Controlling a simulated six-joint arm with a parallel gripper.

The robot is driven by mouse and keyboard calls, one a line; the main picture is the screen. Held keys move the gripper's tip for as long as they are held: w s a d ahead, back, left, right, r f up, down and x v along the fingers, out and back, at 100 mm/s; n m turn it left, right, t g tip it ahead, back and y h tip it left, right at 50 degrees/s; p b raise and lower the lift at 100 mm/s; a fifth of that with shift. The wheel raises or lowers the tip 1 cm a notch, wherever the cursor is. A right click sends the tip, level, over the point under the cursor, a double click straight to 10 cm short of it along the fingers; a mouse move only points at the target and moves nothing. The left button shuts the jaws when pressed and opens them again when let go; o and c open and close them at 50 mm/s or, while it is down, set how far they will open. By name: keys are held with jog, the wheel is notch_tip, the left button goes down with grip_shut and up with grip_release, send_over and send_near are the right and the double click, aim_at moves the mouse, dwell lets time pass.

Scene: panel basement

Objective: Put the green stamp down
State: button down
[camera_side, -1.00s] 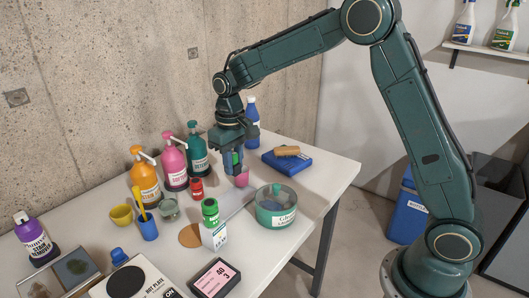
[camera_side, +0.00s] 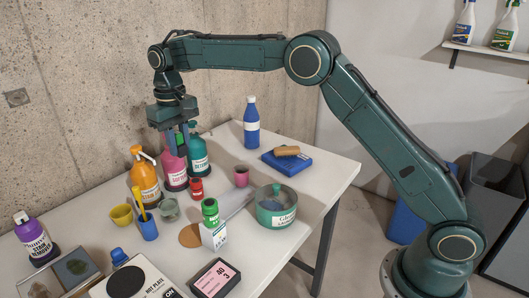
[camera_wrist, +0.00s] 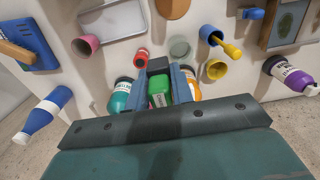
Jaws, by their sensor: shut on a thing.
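My gripper (camera_side: 177,147) is raised at the back of the table, in front of the pump bottles in the side view. Its blue-grey fingers (camera_wrist: 158,92) are shut on the green stamp (camera_wrist: 157,87). The stamp shows a green body and a dark end in the wrist view. In the side view only a small green bit of it shows between the fingers. It is held above the table, and its lower part is hard to make out.
Teal (camera_side: 198,150), pink (camera_side: 174,170) and orange (camera_side: 145,178) pump bottles crowd below and beside my gripper. A red jar (camera_side: 196,188), pink cup (camera_side: 241,176), glass jar (camera_side: 168,209) and yellow cup (camera_side: 121,215) stand nearby. The table's right end (camera_side: 325,178) is clear.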

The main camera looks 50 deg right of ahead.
jog(key=shift+w+a, duration=0.1)
jog(key=shift+a, duration=0.05)
send_over(191, 215)
notch_tip(191, 215, down, 16)
jog(key=shift+r, duration=0.15)
dwell(0.5)
jog(key=shift+f, duration=2.1)
jog(key=shift+f, duration=0.15)
jog(key=c, duration=1.2)
grip_release()
